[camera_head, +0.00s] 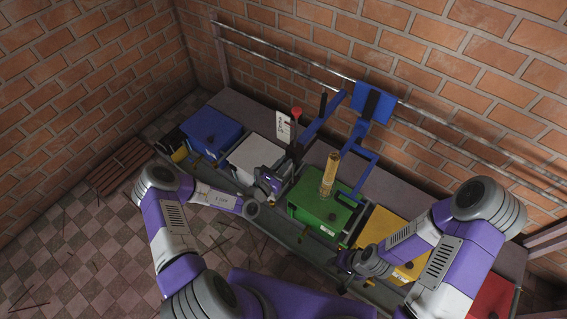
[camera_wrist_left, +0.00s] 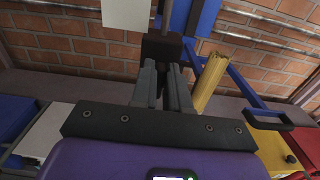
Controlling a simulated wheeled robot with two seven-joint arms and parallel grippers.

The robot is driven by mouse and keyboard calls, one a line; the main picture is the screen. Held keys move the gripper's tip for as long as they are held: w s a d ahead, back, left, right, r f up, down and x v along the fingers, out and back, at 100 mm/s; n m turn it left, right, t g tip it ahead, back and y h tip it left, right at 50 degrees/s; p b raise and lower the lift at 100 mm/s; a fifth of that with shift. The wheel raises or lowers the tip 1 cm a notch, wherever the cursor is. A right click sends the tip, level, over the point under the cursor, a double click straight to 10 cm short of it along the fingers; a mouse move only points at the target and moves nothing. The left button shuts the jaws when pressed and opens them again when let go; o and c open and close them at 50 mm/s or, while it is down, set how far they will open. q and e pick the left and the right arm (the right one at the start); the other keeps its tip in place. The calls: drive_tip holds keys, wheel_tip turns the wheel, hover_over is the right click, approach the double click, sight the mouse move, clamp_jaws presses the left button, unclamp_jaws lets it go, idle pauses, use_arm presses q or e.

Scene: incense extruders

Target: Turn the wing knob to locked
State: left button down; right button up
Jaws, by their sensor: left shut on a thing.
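My left gripper (camera_head: 284,170) is at the white box (camera_head: 252,154), beside the upright post of a blue frame. In the left wrist view its fingers (camera_wrist_left: 163,75) are closed together on a dark block (camera_wrist_left: 162,46), which I take to be the wing knob. The fingers hide part of it, and its turn angle cannot be read. A white card (camera_head: 283,126) hangs just above and left of the gripper; it also shows in the left wrist view (camera_wrist_left: 126,13). My right gripper (camera_head: 345,264) is low in front of the green box, and its jaws are too small to judge.
A brass cylinder (camera_head: 329,173) stands on the green box (camera_head: 318,212), near blue frame arms (camera_head: 363,155). A blue box (camera_head: 211,131), a yellow box (camera_head: 381,227) and a red box (camera_head: 492,298) share the bench. A brick wall and rails are behind.

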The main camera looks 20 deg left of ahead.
use_arm(q)
drive_tip(key=m+p, duration=0.4)
drive_tip(key=p, duration=0.1)
drive_tip(key=m+p, duration=0.2)
drive_tip(key=p, duration=0.1)
drive_tip(key=shift+s+d+m, duration=0.15)
drive_tip(key=shift+d+m, duration=0.15)
drive_tip(key=shift+d+m+p, duration=0.1)
drive_tip(key=shift+m+p, duration=0.6)
drive_tip(key=shift+m, duration=0.2)
drive_tip(key=m+p, duration=0.2)
drive_tip(key=m, duration=0.1)
drive_tip(key=m+p, duration=0.1)
drive_tip(key=shift+d+f+m, duration=0.1)
drive_tip(key=shift+f+m, duration=0.15)
drive_tip(key=shift+m, duration=0.05)
drive_tip(key=m, duration=0.1)
drive_tip(key=m+p, duration=0.1)
drive_tip(key=m, duration=0.1)
drive_tip(key=m+p, duration=0.1)
drive_tip(key=shift+f+m, duration=0.3)
drive_tip(key=c, duration=1.2)
unclamp_jaws()
drive_tip(key=shift+o, duration=0.2)
